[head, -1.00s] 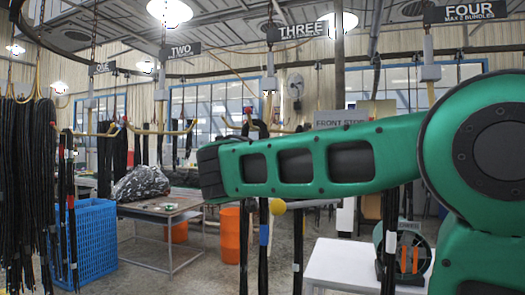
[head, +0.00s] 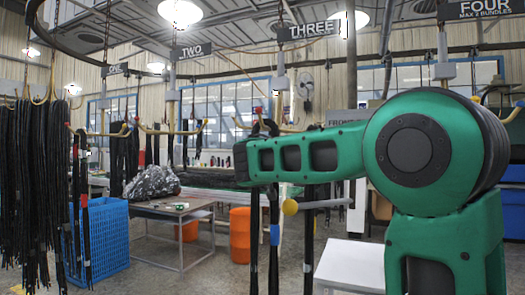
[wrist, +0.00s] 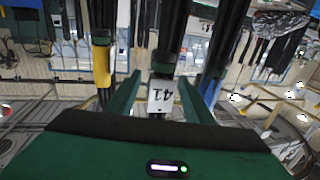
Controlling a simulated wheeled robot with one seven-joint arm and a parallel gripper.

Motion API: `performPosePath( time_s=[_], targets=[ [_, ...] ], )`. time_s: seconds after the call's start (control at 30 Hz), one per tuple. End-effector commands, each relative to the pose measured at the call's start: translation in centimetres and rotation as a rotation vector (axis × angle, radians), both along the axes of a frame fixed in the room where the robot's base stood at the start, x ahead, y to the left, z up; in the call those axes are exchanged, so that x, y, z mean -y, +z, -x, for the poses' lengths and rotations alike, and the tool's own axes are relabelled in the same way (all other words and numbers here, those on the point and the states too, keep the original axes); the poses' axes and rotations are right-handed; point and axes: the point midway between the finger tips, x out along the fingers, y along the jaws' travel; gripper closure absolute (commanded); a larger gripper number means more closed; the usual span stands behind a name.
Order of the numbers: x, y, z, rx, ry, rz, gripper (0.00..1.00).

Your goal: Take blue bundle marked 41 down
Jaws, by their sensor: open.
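In the wrist view, which looks upside down, a white tag reading 41 (wrist: 161,97) sits on a black hose bundle (wrist: 172,30) with a dark band beside the tag. My gripper (wrist: 168,88) is open, with one green finger on each side of this tagged bundle. I cannot tell whether either finger touches it. A bundle with a blue band (wrist: 207,86) shows by the right finger. In the head view, a black bundle with a blue band (head: 275,235) and another with a white tag (head: 308,268) hang below my arm; the arm hides their upper parts and my gripper.
A bundle with a yellow band (wrist: 102,65) hangs left of the fingers in the wrist view. In the head view, many black hoses (head: 35,180) hang at left by a blue crate (head: 106,235). A table (head: 178,212), orange drum (head: 240,235) and white table (head: 350,266) stand around.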

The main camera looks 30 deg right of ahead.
Motion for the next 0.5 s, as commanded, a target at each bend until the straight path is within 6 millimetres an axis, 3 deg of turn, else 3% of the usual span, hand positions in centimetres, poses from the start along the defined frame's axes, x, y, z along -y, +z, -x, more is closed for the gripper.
performPosePath(
  time_s=[0.17,0.37,0.4,0.5],
  targets=[
    [0.01,-0.02,-0.03,0.0,0.0,0.0,0.53],
    [0.0,-0.03,-0.01,-0.001,0.0,0.0,0.96],
    [-0.01,-0.03,-0.02,-0.001,0.0,0.0,1.0],
    [-0.02,-0.03,-0.01,-0.001,0.0,0.0,1.0]
  ],
)
